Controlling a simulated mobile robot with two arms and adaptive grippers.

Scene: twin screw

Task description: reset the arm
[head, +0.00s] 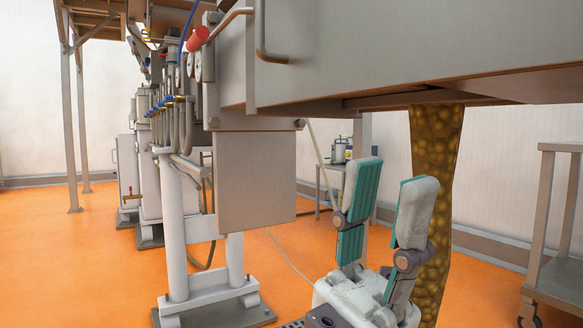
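My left gripper (391,180) rises from the bottom of the head view, right of centre. Its two grey fingers with teal pads point up and stand well apart. Nothing shows between them. Its right finger overlaps the edge of a brown, mottled column of material (437,135) hanging below the large metal housing (420,45). I cannot tell whether they touch. My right gripper is not in view.
The big machine fills the middle and upper right, with a box (255,180) and white support legs (176,230) below it. A metal cart (552,285) stands at right. A small table (362,170) is behind my gripper. Orange floor (75,260) is open at left.

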